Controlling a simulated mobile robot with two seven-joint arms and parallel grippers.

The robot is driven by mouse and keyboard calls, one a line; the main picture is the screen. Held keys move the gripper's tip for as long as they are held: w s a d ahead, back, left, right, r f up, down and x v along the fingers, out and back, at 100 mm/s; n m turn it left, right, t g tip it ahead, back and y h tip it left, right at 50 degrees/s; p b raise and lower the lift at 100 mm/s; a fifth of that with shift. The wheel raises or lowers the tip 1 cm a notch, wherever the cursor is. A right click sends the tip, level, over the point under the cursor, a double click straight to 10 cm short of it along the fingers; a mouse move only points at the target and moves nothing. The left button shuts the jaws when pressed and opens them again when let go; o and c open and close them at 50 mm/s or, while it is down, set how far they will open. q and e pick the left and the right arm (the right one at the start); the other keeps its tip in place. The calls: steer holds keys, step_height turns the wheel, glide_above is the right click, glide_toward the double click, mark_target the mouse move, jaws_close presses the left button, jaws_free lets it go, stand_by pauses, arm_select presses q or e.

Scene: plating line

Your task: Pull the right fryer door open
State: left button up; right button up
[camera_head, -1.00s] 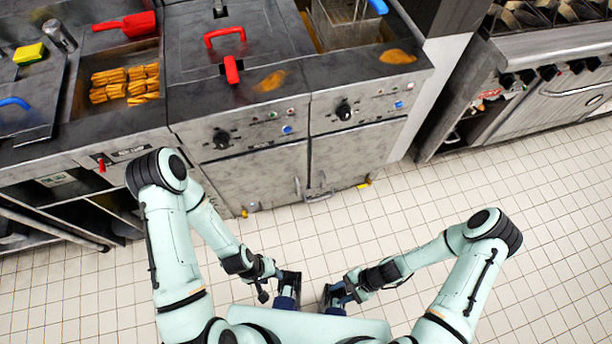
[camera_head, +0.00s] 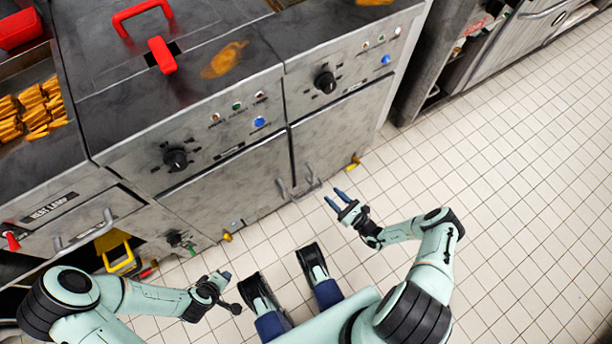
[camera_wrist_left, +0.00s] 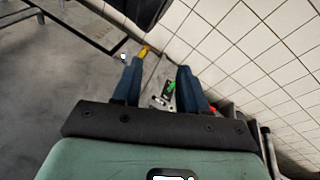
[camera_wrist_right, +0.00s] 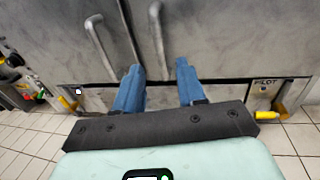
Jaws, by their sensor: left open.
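The right fryer door (camera_head: 338,130) is a closed grey metal panel below a control panel; it also fills the right of the right wrist view (camera_wrist_right: 235,35). Its bar handle (camera_head: 311,183) is near its left edge; in the right wrist view the handle (camera_wrist_right: 158,40) lies ahead, between the finger lines. My right gripper (camera_head: 337,198) is open and empty, low in front of the handle; its fingers (camera_wrist_right: 158,70) appear apart from it. My left gripper (camera_head: 226,276) is open and empty, low at the left, away from the right door; its fingers show in the left wrist view (camera_wrist_left: 158,76).
The left fryer door (camera_head: 225,180) is closed, its handle (camera_head: 284,188) beside the right one. Yellow-handled valves (camera_head: 353,162) are near the floor. A yellow-handled item (camera_head: 118,255) is under the counter at left. The tiled floor (camera_head: 500,220) at right is clear.

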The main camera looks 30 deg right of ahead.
mark_target(313, 177)
steer(key=b+x, duration=0.2)
steer(key=x, duration=0.9)
steer(key=shift+a, duration=0.15)
steer(key=shift+w+a, duration=0.1)
steer(key=shift+w, duration=0.25)
arm_select(q)
steer(key=shift+g, duration=0.7)
steer(key=s+f, duration=0.2)
steer(key=s+a+f, duration=0.1)
steer(key=f, duration=0.1)
steer(key=shift+s+f, duration=0.15)
steer(key=shift+s, duration=0.25)
arm_select(e)
jaws_close()
